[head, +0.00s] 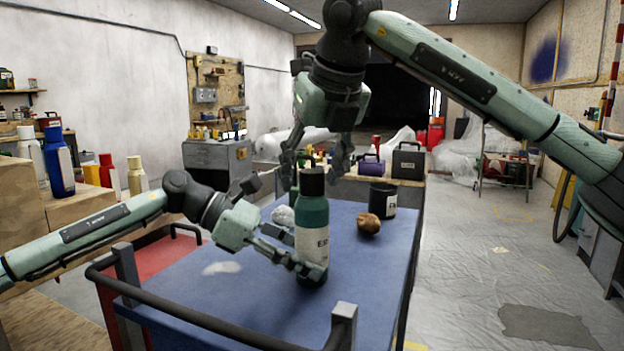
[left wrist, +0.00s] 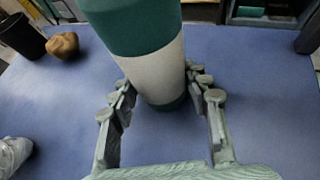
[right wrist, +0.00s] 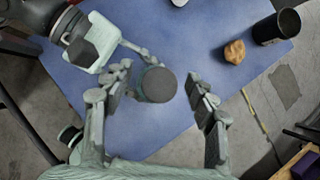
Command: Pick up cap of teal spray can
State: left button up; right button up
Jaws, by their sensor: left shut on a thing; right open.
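The teal spray can (head: 312,218) stands upright on the blue cart top, with a white label band and a dark cap (head: 312,182) on it. My left gripper (head: 312,270) is shut on the can low down; the left wrist view shows its fingers on both sides of the can (left wrist: 150,65). My right gripper (head: 322,165) is open above the can, fingers pointing down. In the right wrist view the round cap top (right wrist: 158,84) lies between the open fingers, apart from them. The can's lower body is mostly hidden there.
On the blue cart top (head: 200,300) are a brown lump (head: 368,224), a black cup (head: 382,200) and a crumpled white piece (head: 283,215). A dark handrail (head: 215,328) runs along the near edge. The cart's front left surface is clear.

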aim_at(312, 171)
jog(key=shift+c, duration=0.6)
jog(key=c, duration=0.7)
notch_tip(312, 171, up, 10)
jog(key=shift+r, duration=0.1)
pick_arm(q)
jog(key=o, duration=1.2)
jog(key=shift+o, duration=0.2)
jog(key=shift+a, duration=0.15)
